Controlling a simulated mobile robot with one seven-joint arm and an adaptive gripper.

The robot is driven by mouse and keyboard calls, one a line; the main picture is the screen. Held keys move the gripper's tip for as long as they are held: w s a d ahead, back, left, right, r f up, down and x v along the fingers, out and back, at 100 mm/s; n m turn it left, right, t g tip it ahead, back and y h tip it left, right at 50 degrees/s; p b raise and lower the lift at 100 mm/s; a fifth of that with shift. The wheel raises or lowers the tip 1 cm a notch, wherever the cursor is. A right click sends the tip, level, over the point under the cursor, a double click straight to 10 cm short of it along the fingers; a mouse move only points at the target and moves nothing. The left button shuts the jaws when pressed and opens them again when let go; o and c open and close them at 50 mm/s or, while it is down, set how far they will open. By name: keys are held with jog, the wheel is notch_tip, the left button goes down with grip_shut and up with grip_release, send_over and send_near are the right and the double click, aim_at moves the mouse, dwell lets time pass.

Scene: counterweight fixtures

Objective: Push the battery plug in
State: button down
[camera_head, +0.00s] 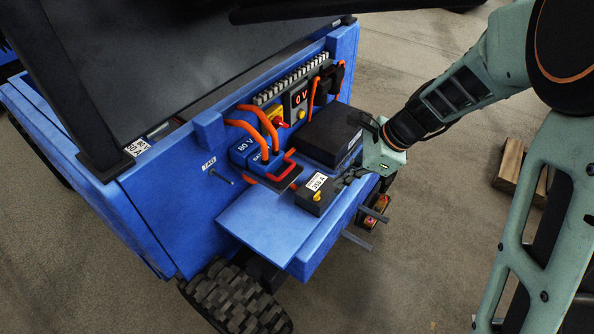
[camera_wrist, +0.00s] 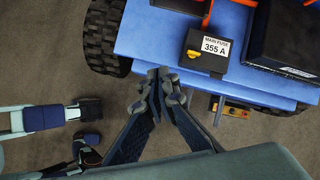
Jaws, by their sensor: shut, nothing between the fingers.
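The battery plug (camera_head: 266,163) is a blue block with orange cables and a red handle. It sits on the truck's blue deck against a blue block marked 80 V (camera_head: 240,154); I cannot tell from here whether a gap lies between them. In the wrist view, the closed fingertips (camera_wrist: 167,76) are over the shelf's edge, below and left of the fuse box (camera_wrist: 205,54). The plug's body is not clear there.
A large black box (camera_head: 328,135) stands between the panel and my gripper. The blue shelf (camera_head: 262,222) is bare in front of the fuse box. Wooden blocks (camera_head: 516,168) lie on the floor.

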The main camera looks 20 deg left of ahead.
aim_at(273, 165)
jog(key=w+a+f+m+y+b, duration=0.1)
jog(key=a+f+m, duration=0.2)
jog(key=a, duration=0.3)
jog(key=w+a+f+m+t+y+b, duration=0.1)
jog(key=w+a+f+m, duration=0.1)
jog(key=a, duration=0.5)
jog(key=shift+f+m+t, duration=0.3)
jog(key=shift+f+m, duration=0.1)
jog(key=shift+f, duration=0.2)
jog(key=shift+a, duration=0.1)
jog(key=shift+w+a+p, duration=0.15)
jog(key=shift+a+p, duration=0.1)
jog(key=shift+a, duration=0.35)
jog(key=shift+w+a+p, duration=0.15)
jog(key=shift+a+p, duration=0.05)
jog(key=shift+a, duration=0.4)
jog(key=shift+d+r, duration=0.1)
